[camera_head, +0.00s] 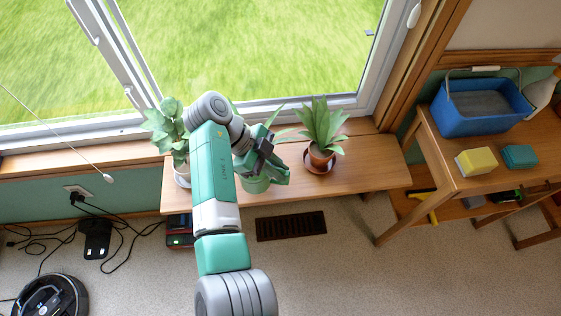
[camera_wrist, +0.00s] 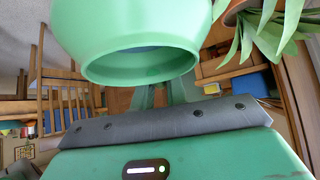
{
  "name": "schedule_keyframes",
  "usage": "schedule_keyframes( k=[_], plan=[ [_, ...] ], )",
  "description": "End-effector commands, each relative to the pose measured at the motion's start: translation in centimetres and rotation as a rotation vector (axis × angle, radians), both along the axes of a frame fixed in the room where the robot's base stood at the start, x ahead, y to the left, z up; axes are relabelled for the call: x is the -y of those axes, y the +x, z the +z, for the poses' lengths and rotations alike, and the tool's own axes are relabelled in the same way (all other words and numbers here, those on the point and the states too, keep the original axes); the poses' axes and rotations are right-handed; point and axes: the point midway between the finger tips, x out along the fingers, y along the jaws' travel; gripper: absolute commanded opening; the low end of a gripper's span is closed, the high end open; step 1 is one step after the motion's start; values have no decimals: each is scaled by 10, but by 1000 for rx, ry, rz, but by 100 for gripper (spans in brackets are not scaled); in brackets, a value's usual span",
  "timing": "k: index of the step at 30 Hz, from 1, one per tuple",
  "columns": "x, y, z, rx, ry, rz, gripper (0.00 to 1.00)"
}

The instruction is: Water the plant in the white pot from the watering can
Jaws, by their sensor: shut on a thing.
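The plant in the white pot (camera_head: 182,177) stands at the left end of the wooden bench, in the head view. It has broad, pale green leaves (camera_head: 168,127), and my arm partly hides its pot. My gripper (camera_head: 268,160) is to the right of it, over the middle of the bench. It is shut on the green watering can (camera_head: 256,185), which my arm and gripper partly hide. In the wrist view the can's round rim (camera_wrist: 140,68) is close to the camera, with a darker inside. The fingertips' contact with the can is hidden, and no pouring water shows.
A spiky plant in a terracotta pot (camera_head: 320,160) stands right of my gripper. Behind the bench (camera_head: 375,172) is a window. On a table at the right are a blue bucket (camera_head: 480,112), a yellow block (camera_head: 477,162) and a teal block (camera_head: 519,156).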

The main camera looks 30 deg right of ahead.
Motion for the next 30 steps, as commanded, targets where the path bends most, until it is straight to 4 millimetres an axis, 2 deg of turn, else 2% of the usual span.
schedule_keyframes(
  k=[8, 30],
  plan=[
    [-5, -1, 3, 3, -2, -43, 0],
    [-22, 20, -34, 4, 0, -38, 0]
  ],
)
